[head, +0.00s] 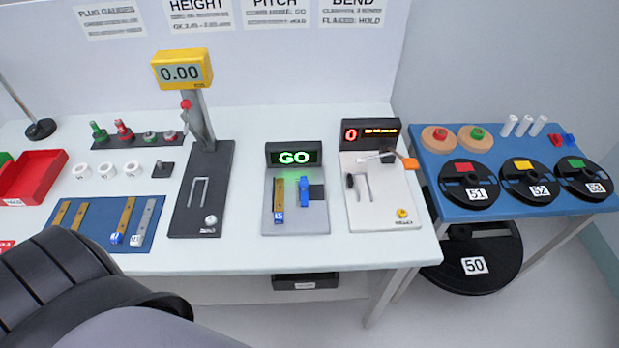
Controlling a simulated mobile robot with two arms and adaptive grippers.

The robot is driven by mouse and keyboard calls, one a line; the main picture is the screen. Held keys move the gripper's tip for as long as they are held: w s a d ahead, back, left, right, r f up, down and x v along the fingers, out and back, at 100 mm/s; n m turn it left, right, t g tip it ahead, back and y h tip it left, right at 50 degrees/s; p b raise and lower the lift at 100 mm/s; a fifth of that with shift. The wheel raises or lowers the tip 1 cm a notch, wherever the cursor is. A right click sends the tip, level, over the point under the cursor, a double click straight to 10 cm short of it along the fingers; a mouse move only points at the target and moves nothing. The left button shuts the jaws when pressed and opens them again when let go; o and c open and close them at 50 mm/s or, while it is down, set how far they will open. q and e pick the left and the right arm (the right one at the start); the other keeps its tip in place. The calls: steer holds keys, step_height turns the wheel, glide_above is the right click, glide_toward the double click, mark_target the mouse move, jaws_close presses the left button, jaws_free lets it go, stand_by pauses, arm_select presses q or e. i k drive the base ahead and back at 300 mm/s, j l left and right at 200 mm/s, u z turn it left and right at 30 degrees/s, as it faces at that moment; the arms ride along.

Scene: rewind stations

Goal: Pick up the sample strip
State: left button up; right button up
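A narrow tan strip (278,198) with a blue tag at its near end lies on the grey pitch fixture (310,220), left of a blue block (304,190). The fixture's display (294,156) reads GO in green. More strips lie on the blue mat (93,220) at the left: a brass one (125,217) and a greyer one (145,220) with tags, and two tan ones (70,214) partly hidden by my arm. I cannot tell which is the sample strip. Neither gripper's fingers are in view.
A height gauge (203,190) with a yellow 0.00 display stands between mat and fixture. A white bend fixture (383,215) is to the right. A blue side table (530,205) holds numbered reels. My dark arm part covers the lower left. The white bench front (240,255) is clear.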

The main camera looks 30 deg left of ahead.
mark_target(279, 214)
steer(key=u, duration=1.15)
